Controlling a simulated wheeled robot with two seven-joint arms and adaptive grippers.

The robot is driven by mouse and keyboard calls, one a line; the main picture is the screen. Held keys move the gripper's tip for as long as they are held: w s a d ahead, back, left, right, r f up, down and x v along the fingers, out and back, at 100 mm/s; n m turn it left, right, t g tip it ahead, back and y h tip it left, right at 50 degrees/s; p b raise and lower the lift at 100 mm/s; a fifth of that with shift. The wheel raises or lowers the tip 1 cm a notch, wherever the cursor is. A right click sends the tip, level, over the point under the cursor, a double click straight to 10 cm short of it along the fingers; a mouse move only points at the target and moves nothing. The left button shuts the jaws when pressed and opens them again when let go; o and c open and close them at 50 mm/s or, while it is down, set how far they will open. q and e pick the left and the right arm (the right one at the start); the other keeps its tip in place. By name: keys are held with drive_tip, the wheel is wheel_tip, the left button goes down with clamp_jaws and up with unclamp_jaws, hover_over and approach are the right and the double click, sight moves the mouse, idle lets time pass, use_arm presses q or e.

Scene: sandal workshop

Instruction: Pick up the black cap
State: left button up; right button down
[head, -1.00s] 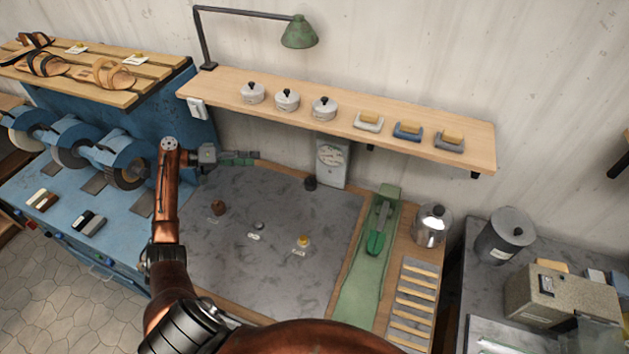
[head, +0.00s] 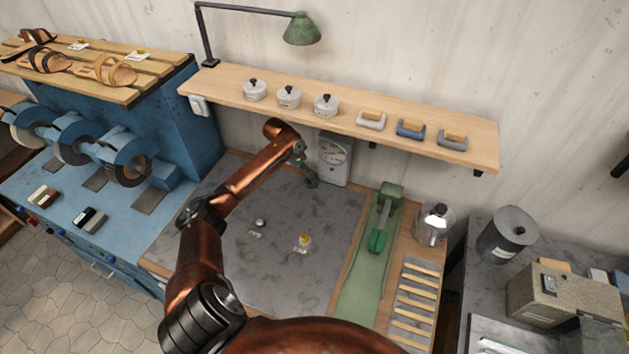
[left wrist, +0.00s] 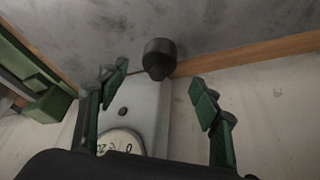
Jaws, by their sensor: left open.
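The black cap (left wrist: 159,57) is a small dark round piece in the left wrist view, at the edge of the grey mat in front of the dial box. My left gripper (left wrist: 160,84) is open, with one green-padded finger to each side of the cap's line. The cap appears just beyond the fingertips, not between them. In the head view my left gripper (head: 308,174) is in front of the dial box, and the cap is hard to tell apart from it there. My right gripper is not in view.
The dial box (head: 335,160) stands close behind the gripper, under the wooden shelf (head: 340,127). A grey knob (head: 260,222) and a yellow-topped piece (head: 304,239) sit on the mat (head: 285,280). A green tool (head: 379,240) lies at the right.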

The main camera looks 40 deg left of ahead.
use_arm(q)
drive_tip(key=x, duration=0.5)
drive_tip(key=shift+w+d+f, duration=0.1)
drive_tip(key=shift+f, duration=0.05)
drive_tip(key=c, duration=1.1)
